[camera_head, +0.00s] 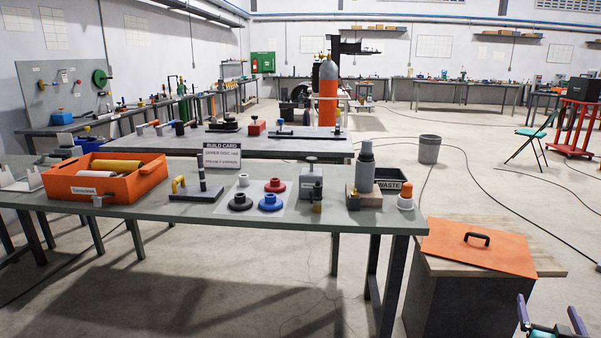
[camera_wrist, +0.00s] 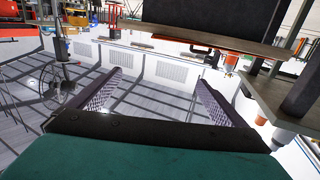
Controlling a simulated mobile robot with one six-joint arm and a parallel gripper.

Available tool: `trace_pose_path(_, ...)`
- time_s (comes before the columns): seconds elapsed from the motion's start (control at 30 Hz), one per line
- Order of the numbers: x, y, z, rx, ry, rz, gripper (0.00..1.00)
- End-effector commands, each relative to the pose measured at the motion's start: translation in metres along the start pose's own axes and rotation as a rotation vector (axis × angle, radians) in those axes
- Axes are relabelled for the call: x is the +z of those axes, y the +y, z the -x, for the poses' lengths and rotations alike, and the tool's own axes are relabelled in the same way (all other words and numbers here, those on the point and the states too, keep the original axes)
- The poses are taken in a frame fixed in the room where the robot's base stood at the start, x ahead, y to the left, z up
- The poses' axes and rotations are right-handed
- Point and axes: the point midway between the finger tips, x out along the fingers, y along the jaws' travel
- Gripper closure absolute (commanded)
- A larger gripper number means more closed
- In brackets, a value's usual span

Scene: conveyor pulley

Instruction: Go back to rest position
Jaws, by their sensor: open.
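My gripper (camera_head: 548,312) is at the bottom right corner of the head view, in front of the side stand. It also shows in the wrist view (camera_wrist: 160,82), where its two dark ridged fingers are spread wide. The wrist view looks upside down. No object touches the gripper in either view.
The side stand (camera_head: 452,306) carries an orange lid (camera_head: 479,247) with a black handle. The green workbench (camera_head: 300,215) holds an orange bin (camera_head: 106,183), blue (camera_head: 270,202), red and black discs, a build card and a grey cylinder (camera_head: 365,170).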

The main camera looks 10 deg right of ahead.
Motion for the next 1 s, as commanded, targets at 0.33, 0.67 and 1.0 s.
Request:
trace_pose_path(0.33,0.001,-0.053,-0.015,-0.072,-0.015,-0.008,0.04)
trace_pose_path(0.67,0.015,-0.159,-0.028,-0.212,-0.062,-0.026,0.04)
trace_pose_path(1.0,0.037,-0.284,-0.020,-0.356,-0.126,-0.083,0.04)
